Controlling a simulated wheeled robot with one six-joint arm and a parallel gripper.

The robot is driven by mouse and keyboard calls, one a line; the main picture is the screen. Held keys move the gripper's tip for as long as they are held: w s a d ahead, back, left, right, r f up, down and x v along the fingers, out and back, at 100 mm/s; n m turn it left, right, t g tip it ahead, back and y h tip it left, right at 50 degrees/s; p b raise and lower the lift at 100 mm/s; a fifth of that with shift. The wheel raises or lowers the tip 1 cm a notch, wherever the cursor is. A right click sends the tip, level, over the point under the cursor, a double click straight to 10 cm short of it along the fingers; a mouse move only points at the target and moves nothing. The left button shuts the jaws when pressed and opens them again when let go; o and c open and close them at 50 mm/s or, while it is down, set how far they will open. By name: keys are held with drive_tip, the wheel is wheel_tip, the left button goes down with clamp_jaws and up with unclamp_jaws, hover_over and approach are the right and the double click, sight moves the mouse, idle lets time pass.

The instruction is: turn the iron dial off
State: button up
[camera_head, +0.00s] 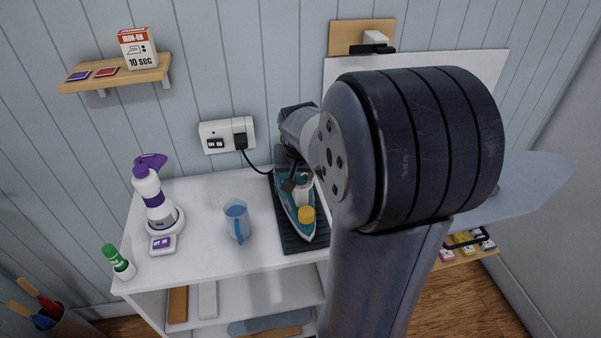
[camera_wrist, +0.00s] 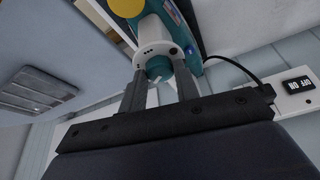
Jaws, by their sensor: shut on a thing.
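The iron (camera_head: 286,201) is teal and white with a yellow knob (camera_head: 306,214), and rests on a dark ribbed mat (camera_head: 301,246) on the white cabinet top. My gripper (camera_head: 291,182) is at the iron's far end, partly hidden by my arm. In the wrist view the teal dial (camera_wrist: 158,68) sticks out from a white dotted collar (camera_wrist: 154,42) on the iron. The fingers of my gripper (camera_wrist: 160,85) stand on either side of the dial and are shut on it. The dial's setting cannot be read.
A wall socket (camera_head: 214,137) with a black plug and the iron's cord is behind. A blue jug (camera_head: 237,220), a purple-topped spray bottle (camera_head: 152,196) and a green-capped bottle (camera_head: 117,262) stand to the left. An ironing board (camera_head: 535,178) is at right.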

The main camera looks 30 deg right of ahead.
drive_tip(key=n, duration=0.1)
drive_tip(key=n+y+b, duration=0.1)
drive_tip(key=n, duration=0.1)
drive_tip(key=n+y, duration=0.1)
drive_tip(key=n, duration=0.1)
drive_tip(key=shift+d+f+t, duration=0.1)
drive_tip(key=shift+d+t, duration=0.2)
drive_tip(key=n+y+b, duration=0.1)
drive_tip(key=n+b, duration=0.1)
drive_tip(key=n, duration=0.1)
drive_tip(key=shift+d+n, duration=0.15)
drive_tip(key=shift+n, duration=0.25)
drive_tip(key=shift+d+n+y+b, duration=0.1)
drive_tip(key=shift+n+y+b, duration=0.55)
drive_tip(key=shift+n, duration=0.65)
drive_tip(key=o, duration=1)
drive_tip(key=shift+g, duration=0.4)
drive_tip(key=v, duration=1.1)
